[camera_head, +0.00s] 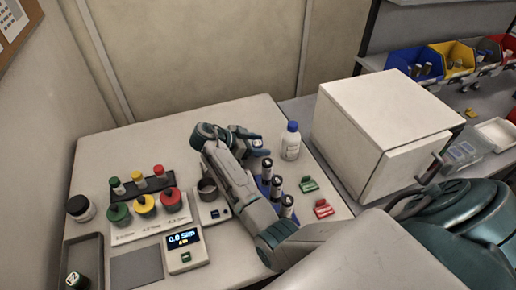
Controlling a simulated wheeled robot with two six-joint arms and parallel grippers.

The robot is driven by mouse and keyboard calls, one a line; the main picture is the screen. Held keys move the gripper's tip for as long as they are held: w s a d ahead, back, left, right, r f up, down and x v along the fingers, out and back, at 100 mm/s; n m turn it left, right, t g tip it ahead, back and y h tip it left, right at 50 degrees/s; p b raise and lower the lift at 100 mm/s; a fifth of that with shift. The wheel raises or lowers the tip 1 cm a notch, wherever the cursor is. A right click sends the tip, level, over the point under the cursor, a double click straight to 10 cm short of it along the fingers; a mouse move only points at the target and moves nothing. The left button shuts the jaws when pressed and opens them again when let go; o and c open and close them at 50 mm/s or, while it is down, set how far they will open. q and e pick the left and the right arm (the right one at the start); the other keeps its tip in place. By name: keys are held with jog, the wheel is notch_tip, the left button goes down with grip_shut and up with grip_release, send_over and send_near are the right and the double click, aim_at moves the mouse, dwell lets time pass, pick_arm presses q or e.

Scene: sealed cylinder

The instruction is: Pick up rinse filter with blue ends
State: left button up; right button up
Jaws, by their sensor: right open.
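My right arm reaches in from the lower right, and its gripper (252,139) is at the back of a blue rack (265,188). The jaws are open around or just above a small pale-topped cylinder (257,143); I cannot tell if they touch it. Several dark cylinders with pale tops stand upright in a row in the rack, among them one in the middle (277,184) and one at the front (287,204). Their end colours are too small to make out, so I cannot tell which is the blue-ended filter. The forearm hides part of the rack. My left gripper is not in view.
A white bottle with a blue cap (291,141) stands close right of the gripper. Green (308,185) and red (323,208) pieces lie right of the rack. A metal cup (207,189), colour-capped containers and a scale (183,248) are left. A white box (380,130) stands right.

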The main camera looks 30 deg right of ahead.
jog(key=c, duration=1.1)
jog(key=shift+o, duration=0.2)
